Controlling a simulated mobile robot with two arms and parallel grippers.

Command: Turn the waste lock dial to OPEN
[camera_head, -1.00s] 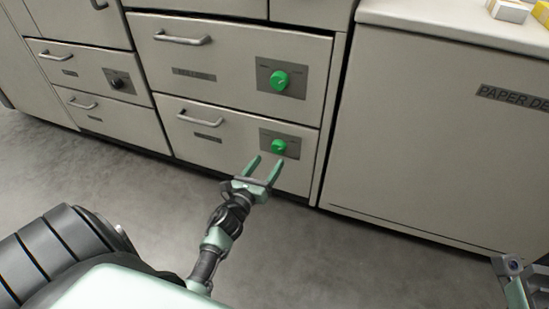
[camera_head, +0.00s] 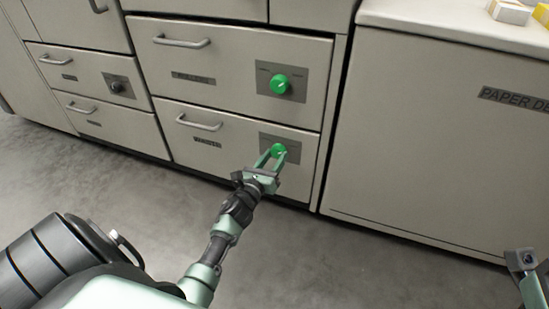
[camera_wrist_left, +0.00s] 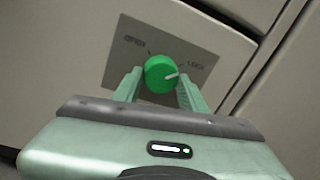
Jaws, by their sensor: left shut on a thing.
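The green dial (camera_head: 278,150) sits on a grey plate (camera_head: 294,143) on the lower middle drawer. My left gripper (camera_head: 271,160) is shut on this dial, with one finger on each side of it. In the left wrist view the dial (camera_wrist_left: 158,75) shows between the fingers (camera_wrist_left: 160,88). Its white pointer mark points right, toward the LOCK label (camera_wrist_left: 196,65). The OPEN label (camera_wrist_left: 135,41) is at the upper left of the plate. Part of my right gripper (camera_head: 527,275) shows at the lower right edge; its fingers cannot be made out.
A second green dial (camera_head: 280,84) is on the drawer above. A dark knob (camera_head: 117,86) is on a drawer to the left. Drawer handles (camera_head: 199,123) stick out. The grey floor (camera_head: 330,265) in front is clear.

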